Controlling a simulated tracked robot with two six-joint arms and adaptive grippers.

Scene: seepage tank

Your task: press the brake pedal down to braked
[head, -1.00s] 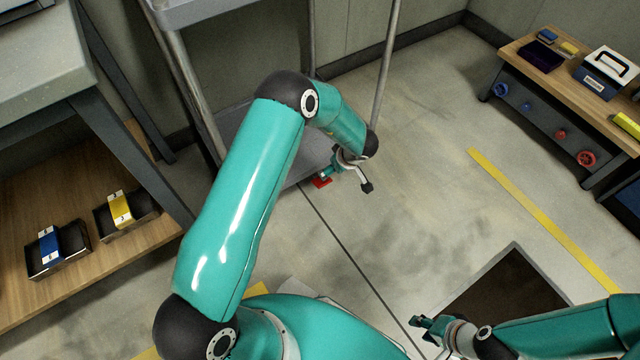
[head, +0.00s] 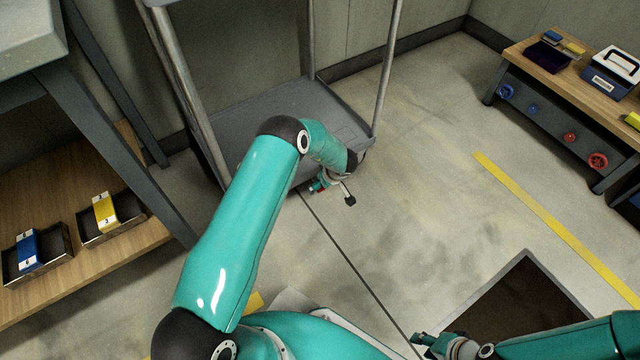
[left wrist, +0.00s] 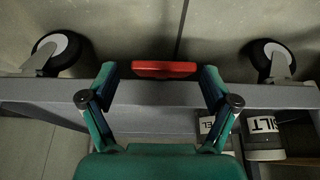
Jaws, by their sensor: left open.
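The red brake pedal (left wrist: 165,69) sticks out from the edge of the cart's grey lower shelf (head: 275,112), midway between two black wheels in the left wrist view. In the head view only a small bit of red (head: 317,188) shows beside my left gripper (head: 322,185). In the left wrist view my left gripper (left wrist: 159,77) is open, with one finger on each side of the pedal and nothing held. Whether it touches the pedal cannot be told. My right gripper (head: 430,343) is low in the head view, far from the cart; its jaws are too small to judge.
The cart's posts (head: 387,70) rise close to my left arm. A floor pit (head: 510,305) lies near my right arm. A workbench (head: 560,75) stands at right. A wooden shelf with small bins (head: 110,215) is at left. A cylinder marked SILT (left wrist: 265,140) shows beyond the shelf edge.

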